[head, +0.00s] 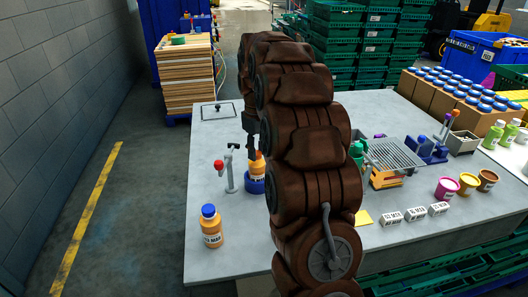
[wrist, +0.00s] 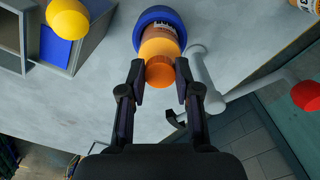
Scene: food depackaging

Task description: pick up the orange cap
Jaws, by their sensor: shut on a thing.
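The orange cap (wrist: 160,73) tops an orange bottle (wrist: 158,43) with a printed label, seen in the wrist view. The bottle stands in a round blue holder (wrist: 158,14) on the grey table. In the head view the bottle (head: 257,170) and blue holder (head: 252,186) show left of my arm; the cap is hard to make out there. My gripper (wrist: 160,72) has one finger on each side of the cap and is shut on it. The cap appears to be still on the bottle.
A grey clamp with a red knob (head: 218,164) stands close to the holder. A blue-capped orange bottle (head: 211,228) is nearer the table's front left. A wire rack (head: 395,153), pots and crates lie to the right. The table's left part is mostly clear.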

